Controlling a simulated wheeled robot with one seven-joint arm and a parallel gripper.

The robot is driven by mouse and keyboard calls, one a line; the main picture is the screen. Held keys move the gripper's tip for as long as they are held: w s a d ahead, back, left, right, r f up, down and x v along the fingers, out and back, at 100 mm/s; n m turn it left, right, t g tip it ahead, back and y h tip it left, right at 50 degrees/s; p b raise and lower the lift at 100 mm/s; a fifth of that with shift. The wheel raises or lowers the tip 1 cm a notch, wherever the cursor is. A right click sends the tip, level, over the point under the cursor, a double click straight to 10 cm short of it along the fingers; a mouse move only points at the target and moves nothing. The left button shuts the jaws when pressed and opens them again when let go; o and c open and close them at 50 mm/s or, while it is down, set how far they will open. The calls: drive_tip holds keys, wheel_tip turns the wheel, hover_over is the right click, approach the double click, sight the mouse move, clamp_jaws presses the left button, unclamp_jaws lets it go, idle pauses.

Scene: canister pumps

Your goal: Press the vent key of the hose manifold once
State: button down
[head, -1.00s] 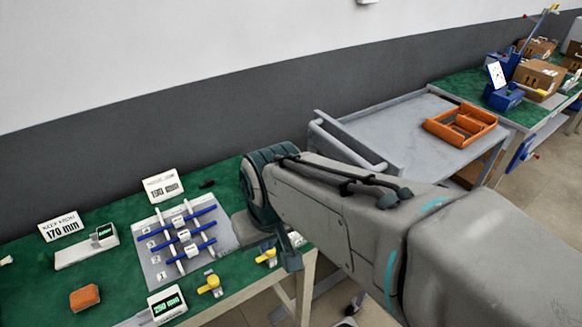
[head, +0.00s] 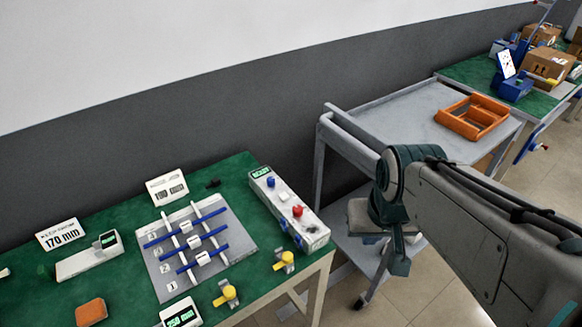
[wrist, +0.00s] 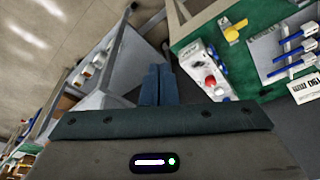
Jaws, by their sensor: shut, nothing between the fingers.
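The hose manifold (head: 290,208) is a long pale box with a small green display at its far end. It stands at the right end of the green table, with a blue knob, a white key, a red knob and blue parts at its near end. I cannot read which key is the vent key. It also shows in the wrist view (wrist: 205,68). My gripper (head: 398,262) points down, to the right of the manifold and apart from it, beyond the table's edge. Its fingers are together and empty in the wrist view (wrist: 159,72).
A grey board (head: 163,268) with blue rods lies left of the manifold. Yellow valves (head: 284,262) sit at the table's front edge. A grey cart (head: 402,118) with an orange tray (head: 473,117) stands behind my arm. The floor between table and cart is open.

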drive_tip(key=w+a+f+m+t+y+p, duration=0.1)
drive_tip(key=w+a+m+y, duration=0.1)
drive_tip(key=w+a+m, duration=0.3)
drive_tip(key=w+a+f+m+t+y+p, duration=0.1)
drive_tip(key=w+a+m, duration=0.4)
drive_tip(key=w, duration=0.6)
drive_tip(key=w+a+f+m+t+y+p, duration=0.1)
drive_tip(key=w+a+f+m+y, duration=0.1)
drive_tip(key=w+a+m, duration=0.3)
drive_tip(key=w+m+y, duration=0.1)
drive_tip(key=w+m, duration=0.1)
drive_tip(key=w, duration=0.1)
drive_tip(key=shift+w+m+t+y+p, duration=0.3)
drive_tip(key=shift+w+m+t+p, duration=0.05)
drive_tip(key=shift+m+t, duration=0.05)
drive_tip(key=b, duration=0.6)
hover_over(287, 197)
wheel_tip(287, 197, down, 7)
drive_tip(key=shift+f, duration=0.1)
drive_tip(key=shift+f+b, duration=0.75)
drive_tip(key=shift+b, duration=0.3)
